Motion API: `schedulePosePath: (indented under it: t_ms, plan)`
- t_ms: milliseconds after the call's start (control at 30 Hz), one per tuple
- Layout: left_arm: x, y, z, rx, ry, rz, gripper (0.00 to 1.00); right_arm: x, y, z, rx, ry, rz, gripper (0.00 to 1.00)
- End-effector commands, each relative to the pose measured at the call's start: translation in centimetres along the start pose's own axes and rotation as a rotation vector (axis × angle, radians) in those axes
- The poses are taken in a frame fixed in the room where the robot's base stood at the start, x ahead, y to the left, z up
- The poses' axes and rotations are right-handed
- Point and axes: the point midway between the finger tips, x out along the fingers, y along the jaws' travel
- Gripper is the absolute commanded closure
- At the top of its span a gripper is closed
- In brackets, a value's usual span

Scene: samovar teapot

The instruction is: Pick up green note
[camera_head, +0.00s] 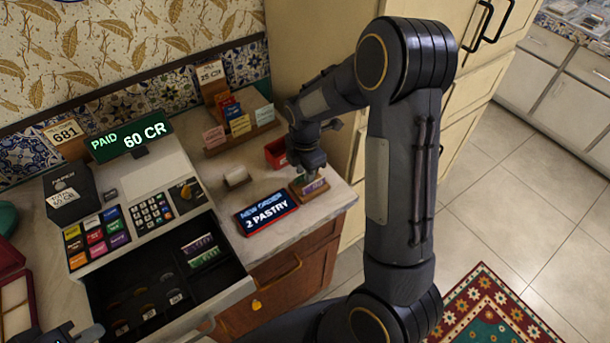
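A green note (206,257) lies in the open cash drawer (237,290), in front of a purple note (197,243). A small wooden holder (298,194) near the counter's right end has a purple note (316,187) with a little green beside it. My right gripper (310,176) points down right over this holder. Its fingertips are small and partly hidden, so I cannot tell whether they touch or grip a note. My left gripper (78,333) only just shows at the bottom left edge, far from both places.
The register (135,205) with its green "PAID 60 CR" display (129,137) fills the left of the counter. An order sign (266,213) reading "2 PASTRY" stands left of the holder. A red box (276,152) and a card rack (238,135) are behind.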

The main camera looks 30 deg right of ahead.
Motion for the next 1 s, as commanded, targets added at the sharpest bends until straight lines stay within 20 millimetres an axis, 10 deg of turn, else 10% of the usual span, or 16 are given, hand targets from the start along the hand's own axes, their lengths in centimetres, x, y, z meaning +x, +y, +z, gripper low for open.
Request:
schedulePosePath:
  t_ms: [133, 367, 1000]
  plan:
    - [0.0, 0.0, 0.0, 0.0, 0.0, 0.0, 1.0, 0.0, 0.0, 0.0, 0.0, 0.0, 0.0, 0.71]
    - [0.0, 0.0, 0.0, 0.0, 0.0, 0.0, 1.0, 0.0, 0.0, 0.0, 0.0, 0.0, 0.001, 1.0]
    - [0.1, -0.1, 0.1, 0.0, 0.0, 0.0, 1.0, -1.4, 0.1, 0.0, 0.0, 0.001, 0.004, 1.0]
